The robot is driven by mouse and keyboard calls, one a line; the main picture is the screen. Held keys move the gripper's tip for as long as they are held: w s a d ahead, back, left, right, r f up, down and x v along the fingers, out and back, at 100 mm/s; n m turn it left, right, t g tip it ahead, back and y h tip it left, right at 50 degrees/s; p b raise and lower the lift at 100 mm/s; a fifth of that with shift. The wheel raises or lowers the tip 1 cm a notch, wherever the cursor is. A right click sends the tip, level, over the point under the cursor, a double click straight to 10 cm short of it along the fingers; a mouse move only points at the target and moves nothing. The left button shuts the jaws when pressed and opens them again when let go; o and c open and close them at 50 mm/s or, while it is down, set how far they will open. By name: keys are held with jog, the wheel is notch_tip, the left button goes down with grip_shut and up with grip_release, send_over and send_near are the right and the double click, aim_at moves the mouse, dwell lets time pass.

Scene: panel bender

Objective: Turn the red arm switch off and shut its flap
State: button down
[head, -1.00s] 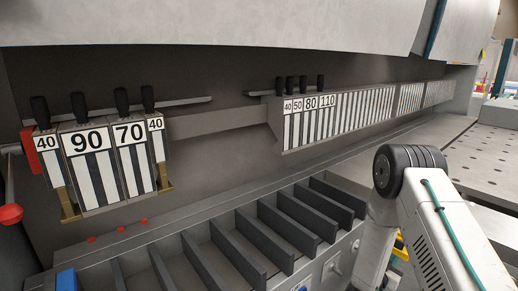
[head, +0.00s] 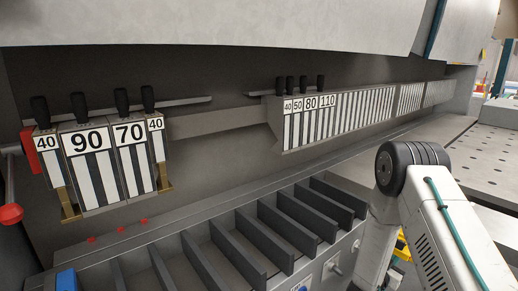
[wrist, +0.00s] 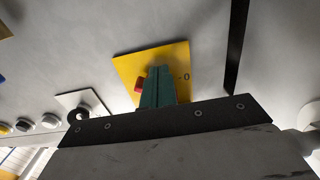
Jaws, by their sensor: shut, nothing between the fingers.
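The yellow plate (wrist: 180,62) sits on a grey panel in the wrist view, with a "0" mark on its right side. Part of a red switch (wrist: 139,84) shows on it, just left of my gripper (wrist: 159,70). My gripper's green fingers are shut, with nothing between them. They cover the middle of the plate and hide part of the switch; I cannot tell whether they touch it. I cannot make out the flap or the switch's setting. In the head view my arm hides the gripper and the switch.
In the wrist view, a white plate with a black ring (wrist: 80,115) and several round buttons (wrist: 24,124) are to the left. A dark strip (wrist: 236,45) runs at the right. In the head view, a slotted tray (head: 225,245) lies left of my arm.

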jog(key=shift+s+d, duration=0.2)
jog(key=shift+s+d, duration=0.4)
jog(key=shift+s, duration=0.15)
jog(key=shift+s+d, duration=0.15)
jog(key=shift+s, duration=0.05)
jog(key=shift+f, duration=0.15)
dwell(0.6)
jog(key=v, duration=0.6)
jog(key=shift+s+d+f, duration=0.1)
jog(key=shift+f, duration=0.1)
